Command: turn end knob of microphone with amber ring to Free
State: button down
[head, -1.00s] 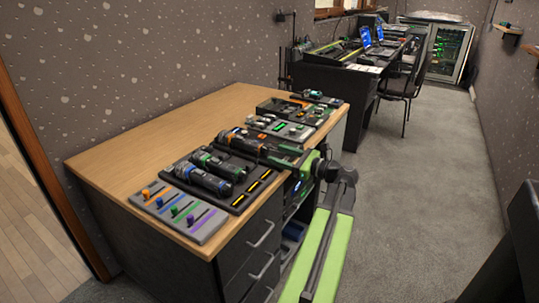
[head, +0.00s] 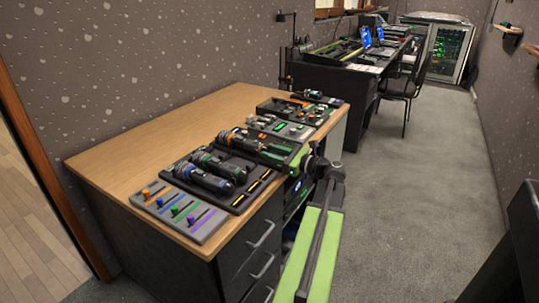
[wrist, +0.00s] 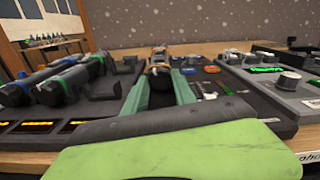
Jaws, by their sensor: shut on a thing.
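The microphone with the amber ring (head: 236,136) lies in the dark tray on the wooden desk, its far end away from me. It also shows in the wrist view, its orange ring (wrist: 160,52) beyond my fingers. Its dark end knob (wrist: 161,80) faces me. My gripper (head: 272,149) reaches in from the right, over the desk's front edge. In the wrist view its green fingers (wrist: 160,90) stand on both sides of the end knob and are shut on it. The knob's mark and any Free label cannot be read.
Microphones with a green ring (head: 220,164) and a blue ring (head: 203,179) lie to the left. A grey fader panel (head: 180,212) is at the near corner. A control panel with knobs (head: 280,128) is to the right. The desk's back (head: 150,140) is bare.

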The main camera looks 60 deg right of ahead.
jog(key=shift+n, duration=0.8)
jog(key=c, duration=1)
grip_release()
jog(key=s, duration=1.7)
jog(key=shift+s+a, duration=0.1)
jog(key=shift+s, duration=0.1)
